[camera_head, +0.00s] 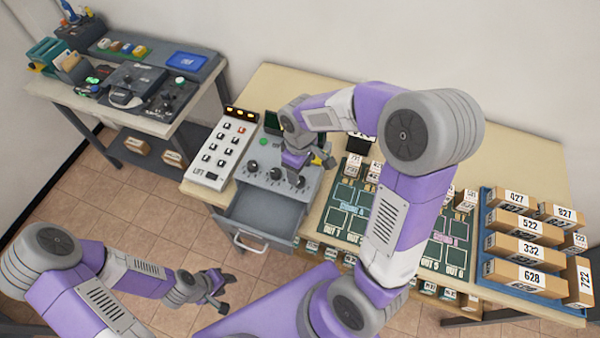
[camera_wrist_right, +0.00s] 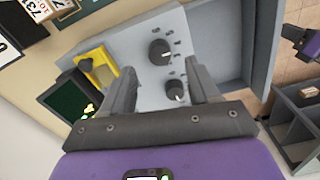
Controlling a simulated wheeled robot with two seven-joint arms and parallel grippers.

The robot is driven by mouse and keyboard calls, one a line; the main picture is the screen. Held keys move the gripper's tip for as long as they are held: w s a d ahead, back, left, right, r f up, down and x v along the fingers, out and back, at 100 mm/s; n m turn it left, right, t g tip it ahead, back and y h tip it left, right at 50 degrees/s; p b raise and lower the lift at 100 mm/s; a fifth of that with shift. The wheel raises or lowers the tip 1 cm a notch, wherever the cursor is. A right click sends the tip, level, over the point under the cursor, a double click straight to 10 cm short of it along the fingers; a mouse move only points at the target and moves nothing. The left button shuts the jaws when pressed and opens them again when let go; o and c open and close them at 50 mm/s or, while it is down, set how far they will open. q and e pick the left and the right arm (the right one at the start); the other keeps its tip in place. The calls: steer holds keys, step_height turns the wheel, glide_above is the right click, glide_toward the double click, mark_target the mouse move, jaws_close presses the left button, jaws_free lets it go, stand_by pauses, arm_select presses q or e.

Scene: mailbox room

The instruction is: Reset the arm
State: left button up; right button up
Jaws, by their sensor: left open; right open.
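My right arm reaches over the table. Its gripper (camera_head: 294,172) is above the grey control panel (camera_head: 313,190) with black knobs. In the right wrist view the right gripper (camera_wrist_right: 162,88) is open and empty, with a black knob (camera_wrist_right: 160,52) and a second knob (camera_wrist_right: 175,91) between and beyond its fingers. I cannot tell whether the fingers touch the panel. My left gripper (camera_head: 219,290) is open and empty, low over the tiled floor at the left front, apart from any object.
An open grey drawer (camera_head: 262,212) juts from under the panel. A white keypad box (camera_head: 222,150) stands left of it. Numbered boxes (camera_head: 518,251) fill a blue tray at the right. A side table (camera_head: 140,117) holds equipment. The floor (camera_head: 135,205) at left is clear.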

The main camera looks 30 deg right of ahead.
steer(key=shift+r, duration=1.3)
